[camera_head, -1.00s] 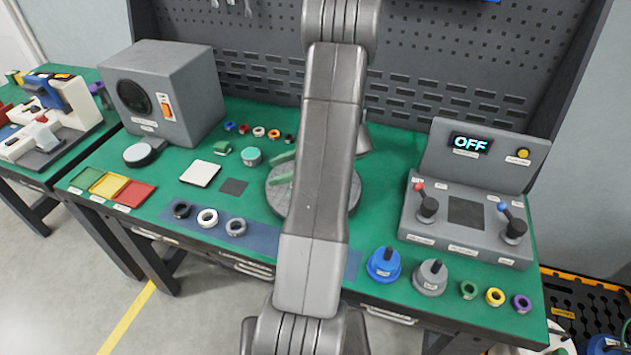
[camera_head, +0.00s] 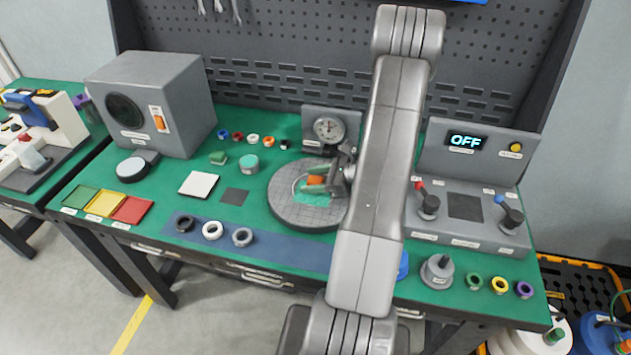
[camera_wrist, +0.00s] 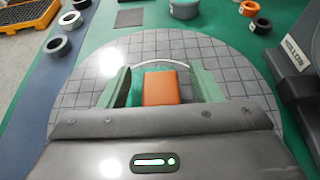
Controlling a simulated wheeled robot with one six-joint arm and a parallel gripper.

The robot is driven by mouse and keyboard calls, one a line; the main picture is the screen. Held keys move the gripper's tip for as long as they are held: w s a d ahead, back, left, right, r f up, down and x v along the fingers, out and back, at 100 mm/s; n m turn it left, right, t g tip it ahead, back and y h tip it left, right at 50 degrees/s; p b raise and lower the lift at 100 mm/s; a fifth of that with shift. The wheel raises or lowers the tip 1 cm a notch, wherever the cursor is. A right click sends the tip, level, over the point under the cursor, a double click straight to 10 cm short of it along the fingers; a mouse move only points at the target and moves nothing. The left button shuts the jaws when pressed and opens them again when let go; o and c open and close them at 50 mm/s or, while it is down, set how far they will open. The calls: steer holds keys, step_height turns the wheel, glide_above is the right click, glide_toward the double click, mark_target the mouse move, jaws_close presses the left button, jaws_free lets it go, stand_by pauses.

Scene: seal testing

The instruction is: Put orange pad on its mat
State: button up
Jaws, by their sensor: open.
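The orange pad (camera_head: 316,180) is on the round grey gridded plate in the middle of the bench. In the wrist view the orange pad (camera_wrist: 161,88) lies between the two green fingers of my gripper (camera_wrist: 160,80). My gripper is open, with a finger at each side of the pad; I cannot tell whether either touches it. Teal shows beside and behind the pad. In the head view my gripper (camera_head: 314,187) is low over the plate, partly hidden by my arm. Green (camera_head: 79,197), yellow (camera_head: 105,204) and red (camera_head: 132,210) mats lie at the left front; no orange mat is clear.
A dial gauge (camera_head: 328,130) stands behind the plate (camera_head: 290,215). Several rings lie on a blue strip (camera_head: 290,255) in front. A white square (camera_head: 198,184) and a dark square (camera_head: 235,196) lie left. A control box (camera_head: 470,210) stands right.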

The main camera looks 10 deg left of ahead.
steer(key=shift+x, duration=1.05)
steer(key=c, duration=1.1)
steer(key=shift+r, duration=0.1)
steer(key=shift+c, duration=0.2)
